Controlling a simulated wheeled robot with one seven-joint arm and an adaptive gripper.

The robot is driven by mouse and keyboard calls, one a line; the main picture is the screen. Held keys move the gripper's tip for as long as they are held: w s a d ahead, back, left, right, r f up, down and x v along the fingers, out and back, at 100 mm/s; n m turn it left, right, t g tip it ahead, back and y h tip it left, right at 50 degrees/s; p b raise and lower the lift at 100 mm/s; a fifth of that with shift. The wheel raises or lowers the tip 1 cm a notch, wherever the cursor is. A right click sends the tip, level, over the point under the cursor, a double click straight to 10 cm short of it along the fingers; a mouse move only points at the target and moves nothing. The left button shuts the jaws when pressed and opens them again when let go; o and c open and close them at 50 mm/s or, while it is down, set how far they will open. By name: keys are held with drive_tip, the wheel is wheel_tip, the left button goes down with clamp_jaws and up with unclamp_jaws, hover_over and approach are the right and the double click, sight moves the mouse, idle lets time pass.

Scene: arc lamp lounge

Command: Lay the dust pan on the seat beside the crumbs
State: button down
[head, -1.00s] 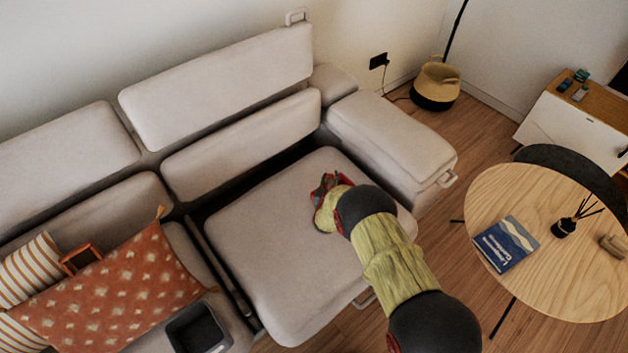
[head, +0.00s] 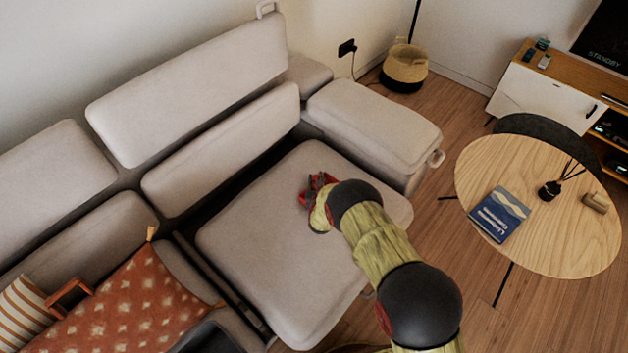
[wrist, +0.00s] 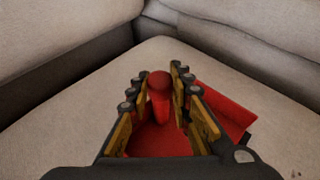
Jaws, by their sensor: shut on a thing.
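The red dust pan (wrist: 163,138) is in my gripper (wrist: 158,82), whose jaws are shut around its upright red handle (wrist: 159,95). The pan's flat red part spreads below and to the right of the fingers. In the head view, a little red of the dust pan (head: 318,184) shows past my gripper (head: 312,203), over the right-hand seat cushion (head: 270,240). I cannot tell whether the pan touches the seat. A few small dark specks, likely the crumbs (wrist: 295,174), lie on the seat at the lower right of the wrist view. My arm hides part of the cushion.
The sofa back (head: 190,85) and right armrest (head: 375,125) border the seat. A round wooden table (head: 560,215) with a blue book (head: 500,214) stands at right. Much of the seat cushion is bare.

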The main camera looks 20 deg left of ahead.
drive_tip(key=shift+f, duration=0.15)
drive_tip(key=c, duration=1.6)
unclamp_jaws()
drive_tip(key=shift+r, duration=0.2)
drive_tip(key=p+v, duration=0.4)
drive_tip(key=v, duration=0.8)
drive_tip(key=shift+f, duration=0.1)
